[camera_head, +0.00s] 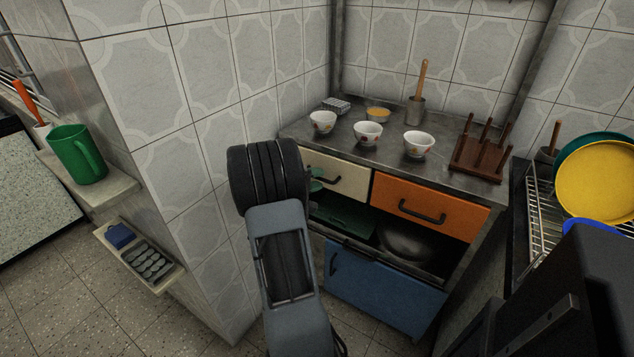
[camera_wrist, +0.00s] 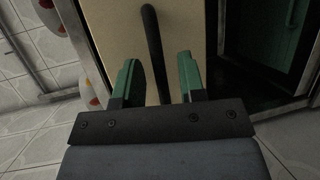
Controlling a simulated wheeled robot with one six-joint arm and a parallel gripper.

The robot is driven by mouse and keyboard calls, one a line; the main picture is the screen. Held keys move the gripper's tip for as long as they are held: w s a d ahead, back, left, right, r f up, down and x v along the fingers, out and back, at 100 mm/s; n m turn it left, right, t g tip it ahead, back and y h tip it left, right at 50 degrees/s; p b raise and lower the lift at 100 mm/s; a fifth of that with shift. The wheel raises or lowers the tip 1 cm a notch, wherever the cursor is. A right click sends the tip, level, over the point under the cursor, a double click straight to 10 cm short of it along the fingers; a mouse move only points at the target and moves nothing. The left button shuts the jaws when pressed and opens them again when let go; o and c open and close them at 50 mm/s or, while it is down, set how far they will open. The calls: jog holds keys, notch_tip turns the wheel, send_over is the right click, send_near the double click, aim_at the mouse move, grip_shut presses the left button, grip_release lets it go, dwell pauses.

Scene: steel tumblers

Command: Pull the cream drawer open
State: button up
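The cream drawer (camera_head: 346,174) is at the top left of the steel counter unit, and its front looks flush with the orange drawer beside it. My arm hides its left part in the head view. In the wrist view the cream front (camera_wrist: 185,28) fills the middle, with its black bar handle (camera_wrist: 152,40) running down between my fingers. My gripper (camera_wrist: 158,65) is open, with one green finger on each side of the handle and a gap visible on both sides. In the head view my gripper (camera_head: 316,180) shows only partly, close to the drawer front.
The orange drawer (camera_head: 455,211) is to the right, above an open shelf with a metal bowl (camera_head: 408,240) and a blue front (camera_head: 385,288) below. Several bowls (camera_head: 368,134) stand on the counter. A tiled wall (camera_head: 190,190) is close on the left.

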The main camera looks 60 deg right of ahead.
jog(key=shift+s+d+f, duration=0.1)
jog(key=shift+s+d, duration=0.15)
jog(key=shift+d, duration=0.3)
grip_shut()
